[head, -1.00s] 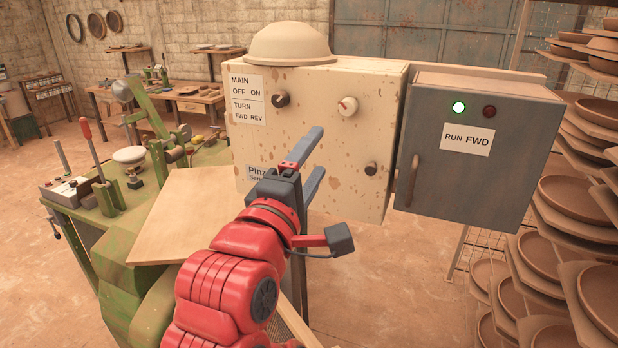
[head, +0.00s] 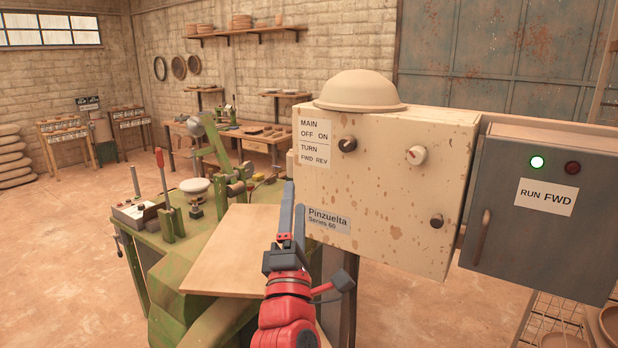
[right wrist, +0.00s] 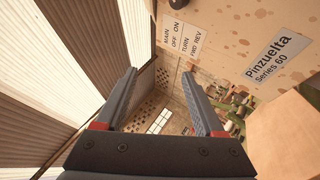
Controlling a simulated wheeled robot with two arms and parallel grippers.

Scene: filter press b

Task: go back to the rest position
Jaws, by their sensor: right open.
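My right gripper (head: 292,222) points up in front of the lower left part of the cream control box (head: 385,190). In the right wrist view its two fingers (right wrist: 165,105) are spread with nothing between them. The box (right wrist: 235,40) shows beside the fingers there, with its "Pinzuelta Series 60" label. The box has dark and pale knobs on its face. My left gripper is not in view.
A green machine (head: 165,255) with levers stands at left, and a wooden board (head: 235,250) lies just left of my right arm. A bowl-shaped form (head: 360,90) rests on the box. The floor (head: 60,240) at far left is clear.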

